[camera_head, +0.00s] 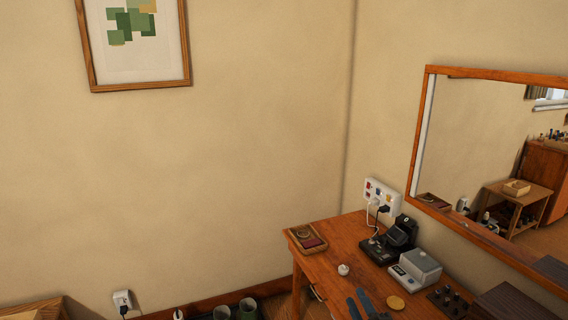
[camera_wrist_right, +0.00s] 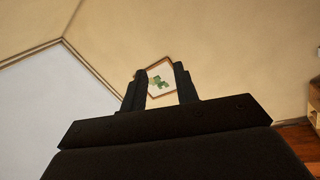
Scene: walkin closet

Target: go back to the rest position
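My right gripper (camera_head: 358,295) shows at the bottom edge of the head view, in front of the wooden table (camera_head: 335,262). Only the dark tips of its fingers show there. In the right wrist view its two black fingers (camera_wrist_right: 160,72) stand apart with nothing between them. The framed green picture on the far wall shows through the gap. My left gripper is not in view.
The table bears a small tray (camera_head: 301,232), a white knob-like item (camera_head: 343,269), a black device (camera_head: 376,252), a grey box (camera_head: 416,266) and a yellow disc (camera_head: 395,302). A mirror (camera_head: 421,130) hangs above. Dark green cups (camera_head: 247,308) stand by the wall.

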